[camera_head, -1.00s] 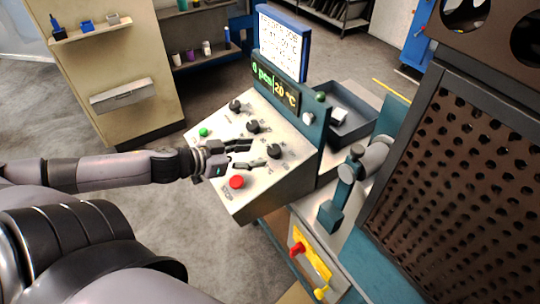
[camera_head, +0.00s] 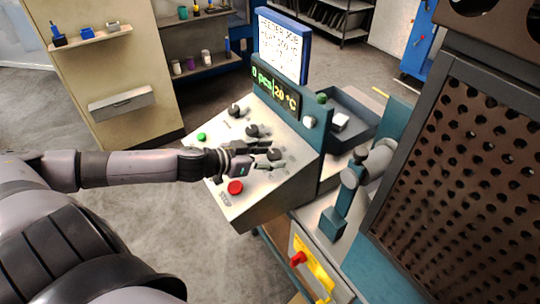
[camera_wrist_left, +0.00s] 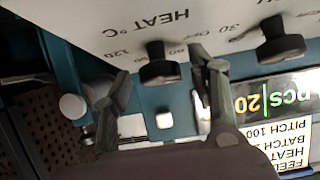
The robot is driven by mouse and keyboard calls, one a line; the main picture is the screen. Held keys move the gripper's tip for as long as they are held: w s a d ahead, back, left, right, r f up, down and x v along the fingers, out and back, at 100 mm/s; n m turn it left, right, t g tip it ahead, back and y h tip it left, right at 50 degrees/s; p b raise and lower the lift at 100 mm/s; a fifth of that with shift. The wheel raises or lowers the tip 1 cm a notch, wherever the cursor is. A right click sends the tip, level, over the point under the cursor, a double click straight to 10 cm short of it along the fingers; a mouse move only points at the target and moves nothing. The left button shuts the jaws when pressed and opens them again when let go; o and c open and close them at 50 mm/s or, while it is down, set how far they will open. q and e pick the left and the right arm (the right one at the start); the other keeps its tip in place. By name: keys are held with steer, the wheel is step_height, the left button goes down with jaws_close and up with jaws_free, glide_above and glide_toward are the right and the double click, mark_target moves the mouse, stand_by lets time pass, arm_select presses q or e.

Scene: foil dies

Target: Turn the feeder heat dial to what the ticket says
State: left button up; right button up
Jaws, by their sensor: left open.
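The heat dial (camera_head: 275,154) is a black knob on the sloping pale panel (camera_head: 245,207). In the wrist view the dial (camera_wrist_left: 162,70) sits below the upside-down "HEAT °C" label. My left gripper (camera_head: 269,157) is open, with one finger on each side of the dial; I cannot tell whether they touch it. Its fingers (camera_wrist_left: 160,78) also flank the dial in the wrist view. The ticket (camera_head: 282,45) is a blue-framed sign behind the panel; its heat figure is too blurred to read surely. The display (camera_head: 275,88) shows "0 pcs" and "20 °C". My right gripper is not in view.
Two more black knobs (camera_head: 252,130) (camera_head: 234,110) are on the panel. A green button (camera_head: 201,137) and a red button (camera_head: 235,187) lie on its near side. A dark bin (camera_head: 352,105) and a perforated guard (camera_head: 450,180) stand to the right.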

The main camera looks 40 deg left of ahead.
arm_select(q)
steer(key=shift+c, duration=0.4)
steer(key=c, duration=1.1)
steer(key=shift+o, duration=0.2)
